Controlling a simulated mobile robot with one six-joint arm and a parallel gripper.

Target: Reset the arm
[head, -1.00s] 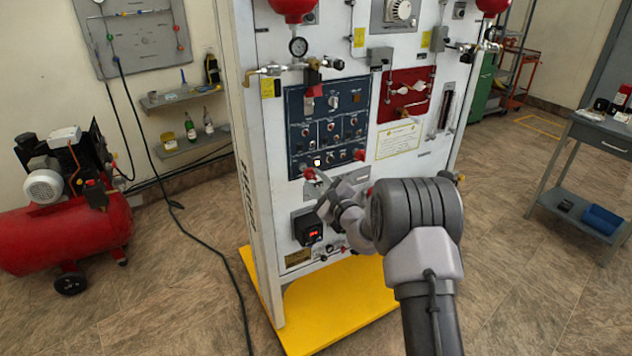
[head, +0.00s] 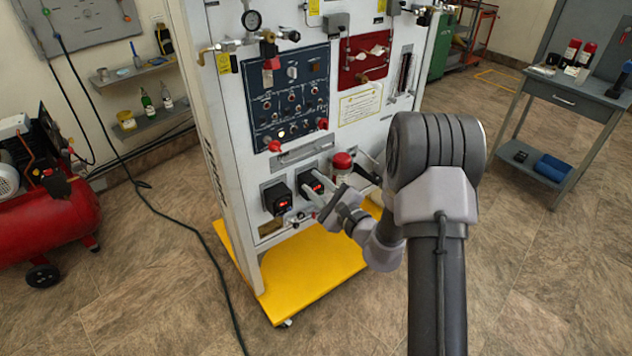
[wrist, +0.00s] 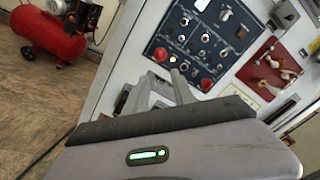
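My gripper (head: 312,203) is in front of the lower part of the white trainer panel (head: 228,130), close to two small black boxes with red displays. Its two grey fingers look spread apart, with nothing seen between them. The fingers also show in the wrist view (wrist: 162,85), pointing toward the blue control panel (wrist: 193,45) with its red knobs. My arm is bent and reaches from the lower right. I cannot tell whether the fingertips touch the panel face.
The trainer stands on a yellow base (head: 325,264). A red compressor (head: 50,225) is at the left, with a dark hose on the floor. A grey cart (head: 578,104) with bottles is at the right. The floor between trainer and cart is clear.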

